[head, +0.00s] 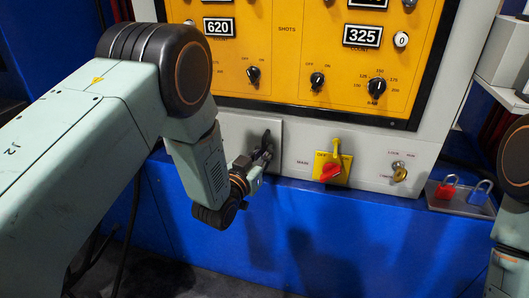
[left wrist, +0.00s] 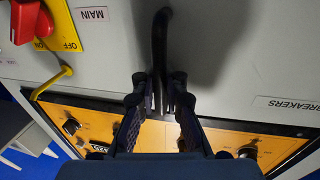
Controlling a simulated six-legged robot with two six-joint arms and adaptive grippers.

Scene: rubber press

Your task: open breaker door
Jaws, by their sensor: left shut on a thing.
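The breaker door (head: 235,130) is a light grey panel below the orange control panel; it looks closed, flush with the machine front. Its dark vertical handle (head: 266,139) stands near the door's right side. My left gripper (head: 262,158) is at the handle's lower part. In the left wrist view, the black handle (left wrist: 159,45) runs down between the fingertips of my left gripper (left wrist: 160,85), which is shut on it. The fingers hide the handle's end. In the head view, part of my right arm shows at the right edge; its gripper is out of view.
Right of the door are a red main switch (head: 331,171) on a yellow plate and a key lock (head: 398,173). A red padlock (head: 446,188) and a blue padlock (head: 481,193) are on a small tray (head: 462,205). Blue machine base (head: 340,230) lies below.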

